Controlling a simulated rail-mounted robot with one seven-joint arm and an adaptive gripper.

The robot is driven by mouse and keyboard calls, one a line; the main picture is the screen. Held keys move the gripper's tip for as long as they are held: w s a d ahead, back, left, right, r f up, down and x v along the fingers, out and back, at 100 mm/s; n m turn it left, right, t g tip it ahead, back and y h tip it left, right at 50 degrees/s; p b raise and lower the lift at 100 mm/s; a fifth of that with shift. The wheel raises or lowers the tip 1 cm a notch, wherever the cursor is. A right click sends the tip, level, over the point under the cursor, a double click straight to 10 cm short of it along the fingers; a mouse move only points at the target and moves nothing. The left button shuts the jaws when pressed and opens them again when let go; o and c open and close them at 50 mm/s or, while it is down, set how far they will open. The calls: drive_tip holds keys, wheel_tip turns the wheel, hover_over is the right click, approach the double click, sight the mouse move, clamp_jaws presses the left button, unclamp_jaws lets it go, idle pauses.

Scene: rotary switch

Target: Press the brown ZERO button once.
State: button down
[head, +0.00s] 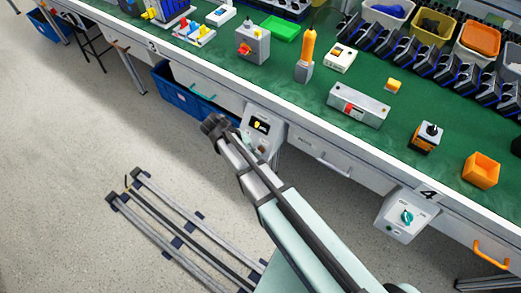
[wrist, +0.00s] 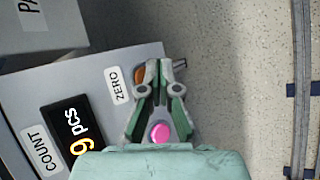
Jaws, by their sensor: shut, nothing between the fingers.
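The brown button (wrist: 140,75) shows in the wrist view beside the white ZERO label, partly hidden by my left finger. It sits on a grey counter box (head: 266,118) fixed at the bench's front edge. The box has a black display (wrist: 76,130) with yellow and white characters reading "pcs", and a COUNT label. My gripper (wrist: 165,72) is shut and empty, its tips beside the brown button. I cannot tell whether they touch it. In the head view my gripper (head: 214,125) is left of the box; the button is not discernible there.
A pink round spot (wrist: 159,132) shows between my finger links. The green bench (head: 290,85) above holds switches, bins and an orange-handled tool. A box with a teal rotary knob (head: 406,216) hangs at right. A blue crate (head: 185,92) stands below.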

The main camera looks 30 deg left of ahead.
drive_tip(key=shift+w, duration=0.15)
drive_tip(key=shift+w+f, duration=0.2)
drive_tip(key=shift+w+f, duration=0.2)
drive_tip(key=shift+w, duration=0.2)
idle(0.9)
drive_tip(key=shift+s+r, duration=0.1)
idle(0.3)
drive_tip(key=shift+s+r+p, duration=0.35)
drive_tip(key=shift+s+p, duration=0.05)
drive_tip(key=shift+s, duration=0.25)
drive_tip(key=shift+s, duration=0.1)
drive_tip(key=s+r, duration=0.1)
drive_tip(key=s, duration=0.1)
drive_tip(key=s+r+p, duration=0.1)
drive_tip(key=s, duration=0.1)
drive_tip(key=shift+s+a+r+p, duration=0.1)
drive_tip(key=shift+a+r+p, duration=0.1)
drive_tip(key=shift+p, duration=0.1)
